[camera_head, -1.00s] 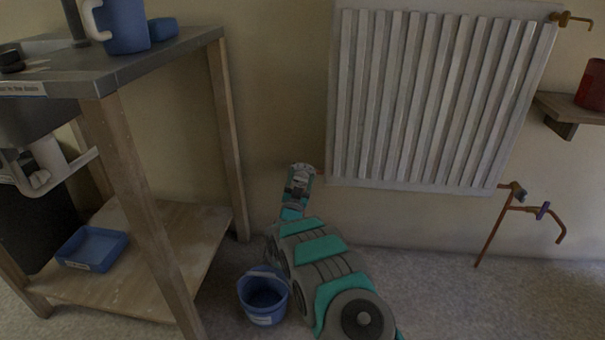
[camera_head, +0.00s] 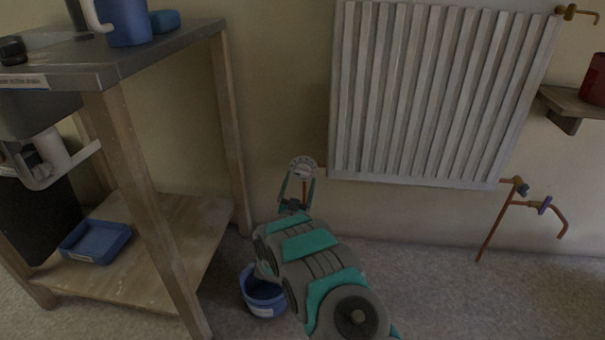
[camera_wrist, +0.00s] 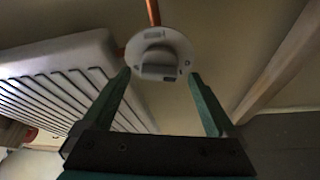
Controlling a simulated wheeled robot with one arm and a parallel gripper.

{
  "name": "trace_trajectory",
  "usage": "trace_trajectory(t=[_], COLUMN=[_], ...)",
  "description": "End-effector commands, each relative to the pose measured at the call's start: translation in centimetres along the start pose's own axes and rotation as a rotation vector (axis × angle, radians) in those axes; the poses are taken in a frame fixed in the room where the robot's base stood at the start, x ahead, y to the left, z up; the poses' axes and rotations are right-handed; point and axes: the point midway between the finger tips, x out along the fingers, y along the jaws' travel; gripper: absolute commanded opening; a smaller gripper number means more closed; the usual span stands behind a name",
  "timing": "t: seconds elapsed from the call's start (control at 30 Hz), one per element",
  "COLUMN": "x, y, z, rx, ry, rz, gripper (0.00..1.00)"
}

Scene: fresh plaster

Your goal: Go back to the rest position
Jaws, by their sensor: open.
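My gripper (camera_head: 299,182) is open and empty at the end of my raised arm, low by the wall and left of the radiator. In the wrist view its two green fingers (camera_wrist: 160,76) stand apart. A round pale dial (camera_wrist: 160,52) with a raised grip bar lies just beyond the fingertips, between them in the picture. The dial also shows in the head view (camera_head: 302,168), at the end of a copper pipe by the radiator's lower left corner. I cannot tell whether the fingers touch it.
A white radiator (camera_head: 430,95) hangs on the wall. A wooden workbench (camera_head: 150,205) stands at left, with a blue jug (camera_head: 125,22) on top and a blue tray (camera_head: 97,242) on its lower shelf. A blue bucket (camera_head: 264,308) is partly behind my arm. Copper pipes (camera_head: 497,222) stand at right.

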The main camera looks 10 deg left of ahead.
Motion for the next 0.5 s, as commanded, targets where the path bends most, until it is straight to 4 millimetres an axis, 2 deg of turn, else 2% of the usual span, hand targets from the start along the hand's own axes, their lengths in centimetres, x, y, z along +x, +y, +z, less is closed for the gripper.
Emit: trace_trajectory(t=[0.17, 0.5], x=[-1.23, -1.22], y=[0.08, 0.07], z=[0.06, -0.03], rx=[-0.002, -0.001], ry=[-0.003, -0.004], rz=[0.001, 0.001], gripper=[0.93, 0.93])
